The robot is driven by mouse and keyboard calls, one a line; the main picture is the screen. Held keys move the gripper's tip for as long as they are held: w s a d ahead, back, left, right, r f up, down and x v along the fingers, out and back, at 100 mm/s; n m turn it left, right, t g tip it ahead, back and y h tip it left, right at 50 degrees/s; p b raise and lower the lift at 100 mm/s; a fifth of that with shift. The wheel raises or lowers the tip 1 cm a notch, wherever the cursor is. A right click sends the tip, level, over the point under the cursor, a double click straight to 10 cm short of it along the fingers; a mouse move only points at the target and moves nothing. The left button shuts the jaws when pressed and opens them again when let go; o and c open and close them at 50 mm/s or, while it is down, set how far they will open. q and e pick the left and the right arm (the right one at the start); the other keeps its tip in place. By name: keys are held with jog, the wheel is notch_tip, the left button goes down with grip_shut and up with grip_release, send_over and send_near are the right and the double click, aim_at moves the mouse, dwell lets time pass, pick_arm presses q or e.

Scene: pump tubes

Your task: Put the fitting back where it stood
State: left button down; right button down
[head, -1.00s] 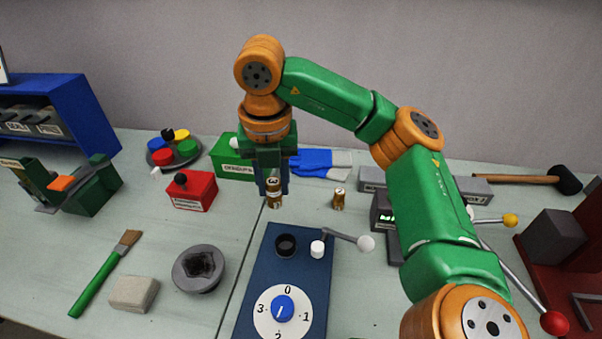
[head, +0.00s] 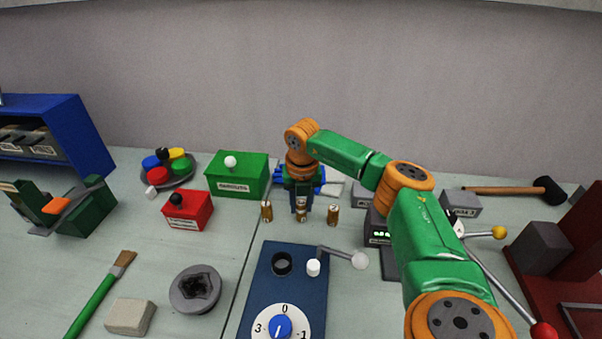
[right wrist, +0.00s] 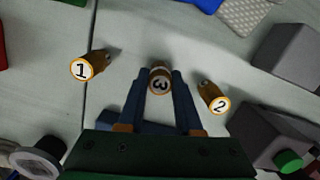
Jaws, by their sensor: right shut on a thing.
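My right gripper (head: 301,205) is shut on a brass fitting (head: 301,214), which carries the number 3 in the right wrist view (right wrist: 160,82). The fitting looks upright between the blue fingertips (right wrist: 160,92). I cannot tell whether its base touches the table. Fitting 1 (right wrist: 86,67) stands to its left, also in the head view (head: 266,212). Fitting 2 (right wrist: 214,98) stands to its right, also in the head view (head: 333,215). The held fitting is between these two, apart from both. My left gripper is not in view.
The blue panel (head: 262,290) with a dial and lever stands in front. A green box (head: 238,181) and red box (head: 187,213) are to the left. Blue-and-white gloves (head: 333,190) lie behind.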

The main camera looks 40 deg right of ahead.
jog(key=c, duration=0.6)
grip_release()
jog(key=shift+f, duration=0.1)
jog(key=r, duration=0.8)
jog(key=s+a+r+b, duration=0.1)
jog(key=r, duration=0.3)
jog(key=shift+s+r, duration=0.1)
jog(key=shift+r, duration=0.05)
